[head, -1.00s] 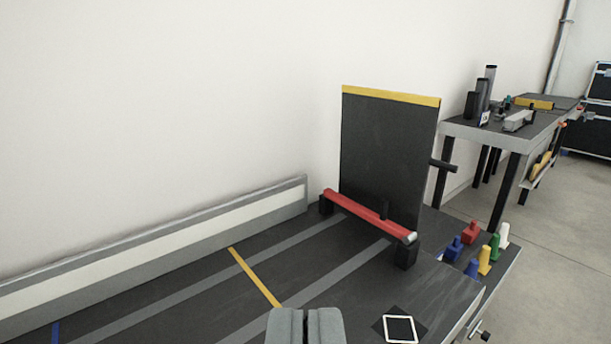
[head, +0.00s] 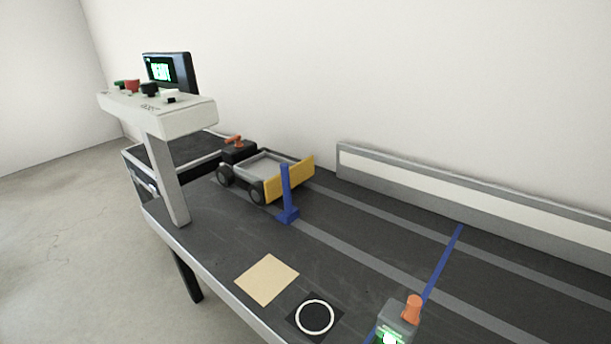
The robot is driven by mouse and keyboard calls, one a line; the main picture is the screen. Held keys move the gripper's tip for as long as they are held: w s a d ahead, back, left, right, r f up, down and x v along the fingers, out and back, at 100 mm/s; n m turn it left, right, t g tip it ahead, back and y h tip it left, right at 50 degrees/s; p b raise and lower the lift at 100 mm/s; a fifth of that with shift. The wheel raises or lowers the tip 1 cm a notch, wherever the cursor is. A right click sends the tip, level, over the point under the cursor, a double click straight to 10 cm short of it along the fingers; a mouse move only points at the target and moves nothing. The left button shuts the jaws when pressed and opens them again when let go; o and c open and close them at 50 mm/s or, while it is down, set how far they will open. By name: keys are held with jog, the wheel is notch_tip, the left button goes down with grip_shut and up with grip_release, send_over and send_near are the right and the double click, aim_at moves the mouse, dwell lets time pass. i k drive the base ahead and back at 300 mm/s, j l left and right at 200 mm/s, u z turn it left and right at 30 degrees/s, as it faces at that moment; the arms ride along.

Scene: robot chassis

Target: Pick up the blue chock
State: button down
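A blue piece with a tall thin upright post (head: 286,190) on a small block base stands upright on the dark bench top. It is just in front of the small cart, near its yellow front plate; I cannot tell if they touch. It is the only blue block-like thing in view and looks like the blue chock. My gripper is not in this view.
The grey cart (head: 238,178) with a yellow plate (head: 290,180) stands behind the post. A control stand (head: 165,120) with buttons and screen rises at the left. A grey device (head: 398,322) with an orange knob sits at the front. A blue line (head: 445,255) crosses the bench (head: 350,270).

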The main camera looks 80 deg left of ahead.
aim_at(290, 213)
jog(key=k+j+u, duration=0.15)
jog(key=k+u, duration=0.15)
jog(key=k, duration=0.15)
jog(key=k+j+u, duration=0.35)
jog(key=k+u, duration=0.1)
jog(key=u, duration=1)
jog(key=k+l+u, duration=0.25)
jog(key=k+l, duration=0.25)
jog(key=l, duration=0.3)
jog(key=k+l+u, duration=0.25)
jog(key=k+l, duration=0.3)
jog(key=i+l, duration=0.15)
jog(key=i, duration=0.4)
jog(key=i+l+u, duration=0.1)
jog(key=i, duration=0.45)
jog(key=i+l, duration=0.2)
jog(key=i, duration=0.3)
jog(key=i+l+u, duration=0.1)
jog(key=i, duration=0.45)
jog(key=l, duration=0.1)
